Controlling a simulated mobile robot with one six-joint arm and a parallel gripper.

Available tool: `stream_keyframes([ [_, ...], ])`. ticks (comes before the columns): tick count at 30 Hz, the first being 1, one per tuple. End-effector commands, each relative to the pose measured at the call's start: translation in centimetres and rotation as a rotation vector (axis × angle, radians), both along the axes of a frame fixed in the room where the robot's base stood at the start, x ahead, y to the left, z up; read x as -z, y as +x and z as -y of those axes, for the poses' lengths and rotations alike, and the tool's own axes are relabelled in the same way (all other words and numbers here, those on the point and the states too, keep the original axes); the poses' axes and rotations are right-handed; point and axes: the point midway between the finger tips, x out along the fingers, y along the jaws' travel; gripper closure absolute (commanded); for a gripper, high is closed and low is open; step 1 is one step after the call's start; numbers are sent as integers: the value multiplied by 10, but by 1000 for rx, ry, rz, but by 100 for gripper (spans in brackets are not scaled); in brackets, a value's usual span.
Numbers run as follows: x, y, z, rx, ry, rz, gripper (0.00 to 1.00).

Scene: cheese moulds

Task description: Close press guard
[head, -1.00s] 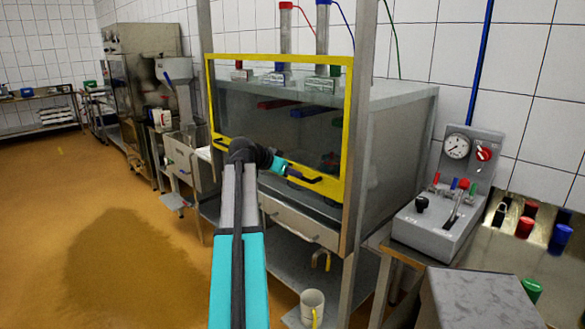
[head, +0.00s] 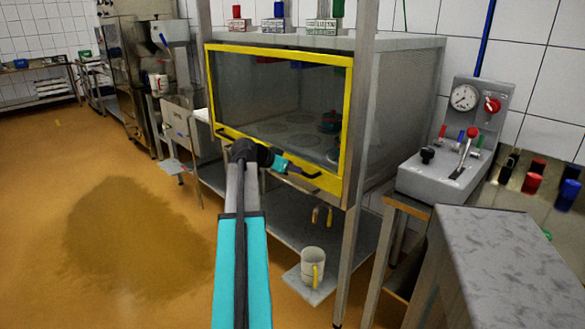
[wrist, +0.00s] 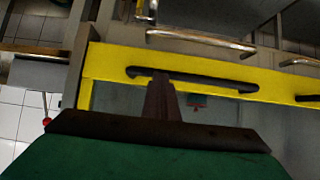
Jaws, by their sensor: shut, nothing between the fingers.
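The press guard is a clear panel in a yellow frame (head: 345,110) on the front of the press cabinet. Its lower bar hangs below the bed with round plates seen through the panel. A black handle (head: 305,174) is on the lower bar. In the wrist view the yellow bar (wrist: 110,62) crosses the picture with the black handle (wrist: 215,80) on it. My gripper (head: 288,166) is shut and empty, at the lower bar beside the handle. In the wrist view my dark fingers (wrist: 160,82) reach up to the handle; whether they touch it is unclear.
A control box with gauge and levers (head: 430,178) stands at the right, beside a grey block (head: 510,255). A cream mug (head: 312,267) stands below the press. A steel post (head: 362,120) stands right of the guard. Open floor lies at the left.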

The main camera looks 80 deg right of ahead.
Motion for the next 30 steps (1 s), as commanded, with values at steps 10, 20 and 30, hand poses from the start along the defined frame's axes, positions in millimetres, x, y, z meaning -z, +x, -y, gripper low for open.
stream_keyframes([
  [10,3,-2,2,1,-3,-1,100],
  [20,-4,0,1,-1,-5,-2,100],
  [30,-45,7,-9,-3,-5,0,100],
])
